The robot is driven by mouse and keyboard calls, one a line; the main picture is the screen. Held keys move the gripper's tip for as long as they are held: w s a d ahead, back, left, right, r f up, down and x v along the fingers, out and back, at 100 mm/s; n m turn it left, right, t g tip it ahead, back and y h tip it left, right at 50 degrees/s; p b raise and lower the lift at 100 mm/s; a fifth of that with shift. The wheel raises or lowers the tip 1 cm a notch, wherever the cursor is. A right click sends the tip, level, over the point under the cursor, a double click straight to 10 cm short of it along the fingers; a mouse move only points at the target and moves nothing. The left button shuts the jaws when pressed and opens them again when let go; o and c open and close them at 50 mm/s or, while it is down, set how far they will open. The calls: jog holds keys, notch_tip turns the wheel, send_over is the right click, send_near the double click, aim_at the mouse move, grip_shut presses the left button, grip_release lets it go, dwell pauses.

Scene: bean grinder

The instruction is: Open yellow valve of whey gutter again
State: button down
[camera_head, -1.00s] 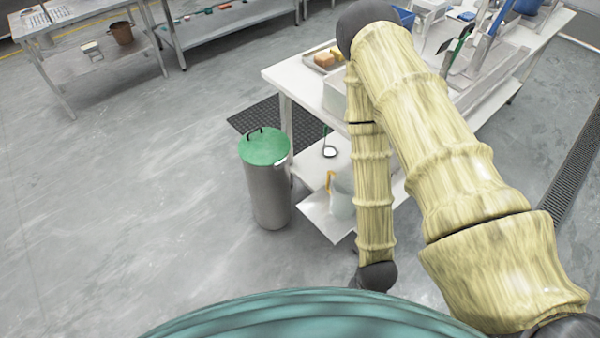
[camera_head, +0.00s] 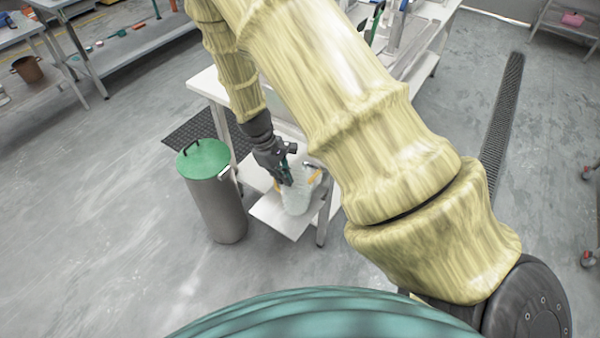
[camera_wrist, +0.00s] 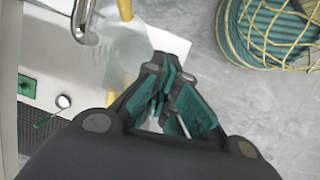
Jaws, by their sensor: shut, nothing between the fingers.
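My gripper (camera_head: 286,180) is shut and empty, pointing down beside a pale translucent jug (camera_head: 296,198) on the low shelf of the white table. In the wrist view, the gripper fingers (camera_wrist: 160,72) lie close to the jug (camera_wrist: 128,47). A yellow bar (camera_wrist: 125,10) shows at the top edge there, right of a curved metal spout (camera_wrist: 84,20). A second yellow piece shows partly behind the gripper. In the head view a small yellow piece (camera_head: 316,177) shows right of the gripper. I cannot tell which yellow piece is the valve. My arm hides most of the gutter.
A steel bin with a green lid (camera_head: 203,160) stands left of the white table (camera_head: 205,85), near a dark floor mat (camera_head: 190,132). A floor drain (camera_head: 503,120) runs at right. Open floor lies at left. A green switch plate (camera_wrist: 27,87) shows in the wrist view.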

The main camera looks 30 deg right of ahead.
aim_at(314, 176)
jog(key=w+d+r+n+g, duration=0.1)
jog(key=w+r, duration=0.5)
jog(key=r, duration=0.4)
jog(key=s+d+f+p, duration=0.1)
jog(key=s+d+f, duration=0.1)
jog(key=f, duration=0.3)
jog(key=s+d+f+p, duration=0.1)
jog(key=s+d+f, duration=0.2)
jog(key=s+f, duration=0.1)
jog(key=shift+f+h, duration=0.4)
jog(key=shift+f, duration=0.5)
jog(key=shift+s+d, duration=0.1)
